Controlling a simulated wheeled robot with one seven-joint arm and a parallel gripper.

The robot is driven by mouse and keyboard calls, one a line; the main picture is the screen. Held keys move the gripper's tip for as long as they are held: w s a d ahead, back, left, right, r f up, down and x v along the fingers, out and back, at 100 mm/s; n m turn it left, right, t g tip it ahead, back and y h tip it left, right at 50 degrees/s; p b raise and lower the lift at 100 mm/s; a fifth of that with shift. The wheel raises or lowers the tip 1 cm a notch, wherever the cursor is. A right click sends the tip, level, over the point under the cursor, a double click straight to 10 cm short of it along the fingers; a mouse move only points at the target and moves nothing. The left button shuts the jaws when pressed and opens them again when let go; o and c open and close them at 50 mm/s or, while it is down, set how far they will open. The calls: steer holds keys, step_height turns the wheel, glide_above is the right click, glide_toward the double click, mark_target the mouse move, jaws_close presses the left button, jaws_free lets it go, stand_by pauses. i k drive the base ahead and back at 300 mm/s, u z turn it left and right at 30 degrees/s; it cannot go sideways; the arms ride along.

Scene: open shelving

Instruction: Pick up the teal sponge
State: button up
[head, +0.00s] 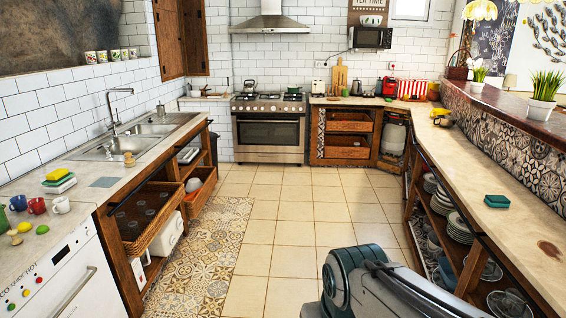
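My arm shows at the bottom of the head view, left of this counter and well short of the sponge. My gripper is not in view, so its state does not show.
Dishes (459,228) fill open shelves under the right counter. The tiled floor (275,235) between is clear.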

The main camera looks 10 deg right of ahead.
mark_target(493, 200)
steer(key=z, duration=0.3)
steer(key=i, duration=1.55)
steer(key=z, duration=1.45)
steer(key=i, duration=1.45)
steer(key=z, duration=0.75)
steer(key=i, duration=0.3)
steer(key=z, duration=0.2)
